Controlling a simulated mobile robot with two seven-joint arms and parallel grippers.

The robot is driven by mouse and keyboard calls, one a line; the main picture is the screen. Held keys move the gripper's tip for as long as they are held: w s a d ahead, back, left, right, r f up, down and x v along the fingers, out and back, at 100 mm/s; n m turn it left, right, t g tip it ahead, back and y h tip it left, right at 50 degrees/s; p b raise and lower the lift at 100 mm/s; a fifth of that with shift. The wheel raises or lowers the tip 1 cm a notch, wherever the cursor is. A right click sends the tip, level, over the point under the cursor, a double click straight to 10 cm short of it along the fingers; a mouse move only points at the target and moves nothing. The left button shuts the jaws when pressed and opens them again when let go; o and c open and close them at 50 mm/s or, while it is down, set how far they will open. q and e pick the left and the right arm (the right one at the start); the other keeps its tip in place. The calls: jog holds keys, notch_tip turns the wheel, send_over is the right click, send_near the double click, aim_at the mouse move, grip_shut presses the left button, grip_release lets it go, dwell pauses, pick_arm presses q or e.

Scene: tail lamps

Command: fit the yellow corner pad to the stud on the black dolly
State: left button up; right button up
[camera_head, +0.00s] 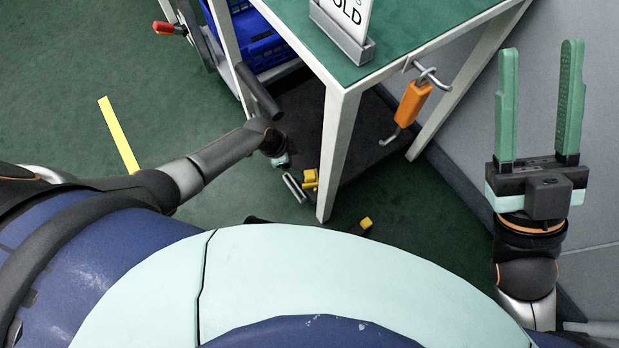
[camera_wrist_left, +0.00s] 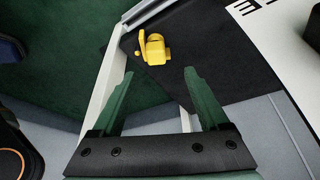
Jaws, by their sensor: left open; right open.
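A small yellow piece (camera_head: 310,179), which looks like the corner pad, shows near the front table leg in the head view. In the left wrist view the yellow piece (camera_wrist_left: 155,49) appears over a black surface, ahead of the fingertips. The black flat surface (camera_head: 345,130) under the table looks like the dolly; I cannot make out a stud. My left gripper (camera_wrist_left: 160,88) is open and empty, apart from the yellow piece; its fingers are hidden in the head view. My right gripper (camera_head: 540,95) is open and empty at the right, fingers up.
A white-legged table with a green top (camera_head: 410,30) stands over the black surface. An orange-handled tool (camera_head: 412,103) hangs from its edge. Another yellow block (camera_head: 366,223) shows low beside a dark part. Blue crates (camera_head: 255,38) stand behind. Green floor is open at left.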

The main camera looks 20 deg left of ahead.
aim_at(309, 174)
pick_arm(q)
jog(key=b+x, duration=0.2)
jog(key=x, duration=0.2)
jog(key=b+x, duration=0.2)
jog(key=x, duration=0.1)
jog(key=b+x, duration=0.1)
jog(key=shift+s+d+f, duration=0.1)
jog(key=shift+s+f, duration=0.1)
jog(key=shift+s, duration=0.15)
jog(key=shift+w+d+f+b, duration=0.1)
jog(key=shift+d+f+b, duration=0.05)
jog(key=shift+f+b, duration=0.2)
pick_arm(e)
notch_tip(309, 174, down, 8)
jog(key=shift+w+a+r+n+g, duration=0.15)
jog(key=shift+a+r+n+g, duration=0.15)
jog(key=shift+a, duration=0.15)
pick_arm(q)
jog(key=shift+c, duration=0.8)
grip_shut()
